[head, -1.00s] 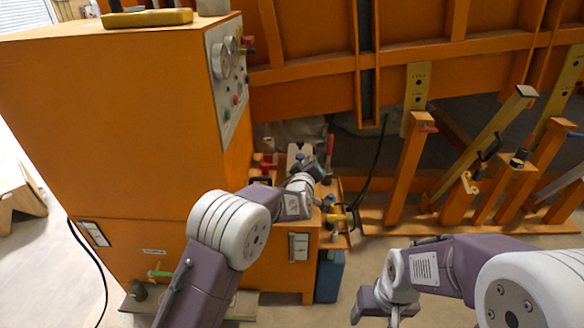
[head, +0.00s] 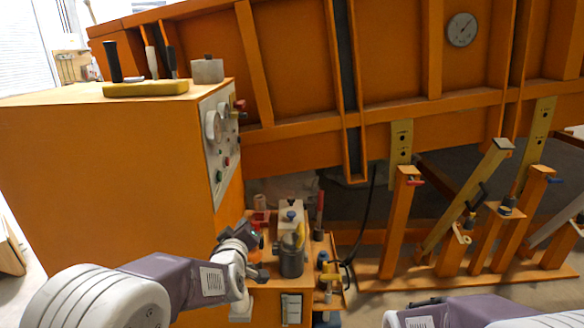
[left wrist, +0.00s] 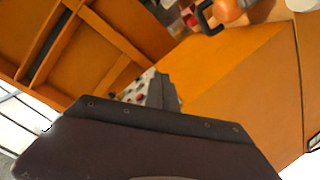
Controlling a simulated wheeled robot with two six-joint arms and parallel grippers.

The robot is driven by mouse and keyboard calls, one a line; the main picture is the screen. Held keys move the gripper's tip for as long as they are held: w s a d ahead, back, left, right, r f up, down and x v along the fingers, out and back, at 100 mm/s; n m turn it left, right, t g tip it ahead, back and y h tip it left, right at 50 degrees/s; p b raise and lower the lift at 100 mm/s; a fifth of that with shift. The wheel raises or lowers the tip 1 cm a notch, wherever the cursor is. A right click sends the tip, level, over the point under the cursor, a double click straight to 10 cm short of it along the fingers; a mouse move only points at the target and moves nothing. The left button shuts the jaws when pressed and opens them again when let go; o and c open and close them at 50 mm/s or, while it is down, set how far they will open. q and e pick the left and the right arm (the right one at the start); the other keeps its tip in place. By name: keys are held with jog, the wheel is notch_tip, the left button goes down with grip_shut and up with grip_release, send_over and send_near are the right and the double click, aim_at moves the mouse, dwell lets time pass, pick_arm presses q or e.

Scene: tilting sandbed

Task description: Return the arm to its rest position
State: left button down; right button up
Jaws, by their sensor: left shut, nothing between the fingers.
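My left arm comes in from the lower left in the head view. Its gripper (head: 250,236) is beside the front of the orange cabinet, left of a small shelf of tools. Its fingers are small and partly hidden by the wrist there. In the left wrist view the dark fingers (left wrist: 163,92) are together with nothing between them, in front of the cabinet and its panel. Only a purple and white part of my right arm shows at the lower right of the head view; its gripper is out of the picture.
The orange cabinet (head: 110,160) fills the left, with a yellow tray (head: 146,90) on top. The shelf bears a grey pot (head: 291,260) close to my left wrist. Orange posts (head: 396,225) stand at the right, under the tilted sandbed (head: 300,60). Some floor is bare at lower right.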

pick_arm(q)
jog(key=s+a+f+m+g, duration=0.35)
jog(key=s+f+g, duration=0.35)
jog(key=s+f, duration=0.5)
jog(key=s+a+f+m+g, duration=0.2)
jog(key=s+f+m+g, duration=0.35)
jog(key=s, duration=1.05)
notch_tip(320, 180, up, 20)
jog(key=s+n+g+p, duration=0.1)
jog(key=s+p, duration=0.1)
jog(key=p, duration=1.9)
jog(key=shift+d+f+g+h+p, duration=0.2)
jog(key=shift+g+h+p, duration=0.15)
jog(key=shift+h+p, duration=0.05)
